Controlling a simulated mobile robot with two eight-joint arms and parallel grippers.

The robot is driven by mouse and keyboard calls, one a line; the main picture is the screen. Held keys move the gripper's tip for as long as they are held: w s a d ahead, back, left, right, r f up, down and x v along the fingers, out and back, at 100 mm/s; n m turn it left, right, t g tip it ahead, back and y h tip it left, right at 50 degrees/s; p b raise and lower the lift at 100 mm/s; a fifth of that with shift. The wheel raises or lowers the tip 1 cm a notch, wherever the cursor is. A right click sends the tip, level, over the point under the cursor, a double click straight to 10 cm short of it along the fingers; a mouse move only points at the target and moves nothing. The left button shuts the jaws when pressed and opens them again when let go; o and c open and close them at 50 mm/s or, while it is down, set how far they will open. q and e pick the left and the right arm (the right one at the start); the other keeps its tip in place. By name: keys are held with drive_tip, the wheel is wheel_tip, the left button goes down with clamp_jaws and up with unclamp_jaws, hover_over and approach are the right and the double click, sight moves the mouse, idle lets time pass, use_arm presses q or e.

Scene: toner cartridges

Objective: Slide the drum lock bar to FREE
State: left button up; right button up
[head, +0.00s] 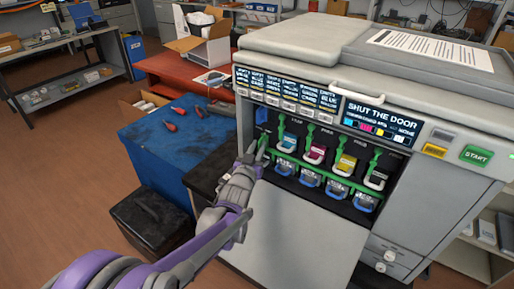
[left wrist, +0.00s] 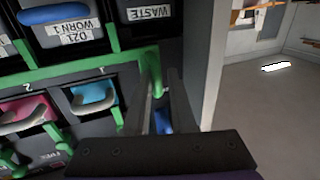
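The green drum lock bar (head: 297,161) runs across the open front of the printer (head: 300,220), between the coloured toner row and the drum row. It also shows in the left wrist view (left wrist: 75,69), with an upright green handle (left wrist: 153,66) at its end. My left gripper (head: 263,151) is at the bar's left end in the head view. In the left wrist view its two fingers (left wrist: 160,92) stand apart on either side of the handle's end; I cannot tell whether they touch it. Any FREE marking is not readable. My right gripper is not in view.
The printer's lowered front door (head: 285,238) lies below the opening. Its screen (head: 368,117) reads SHUT THE DOOR. Left of it is a blue-topped bench (head: 165,150) with several red-handled tools, and a black box (head: 150,220) on the floor.

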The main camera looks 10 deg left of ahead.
use_arm(q)
drive_tip(key=shift+d+r, duration=0.1)
drive_tip(key=shift+d, duration=0.25)
drive_tip(key=shift+c, duration=0.2)
drive_tip(key=o, duration=0.3)
drive_tip(key=shift+s, duration=0.2)
drive_tip(key=shift+s+a+f, duration=0.1)
drive_tip(key=shift+s, duration=1.4)
drive_tip(key=shift+s+a+f, duration=0.1)
drive_tip(key=shift+s, duration=1.4)
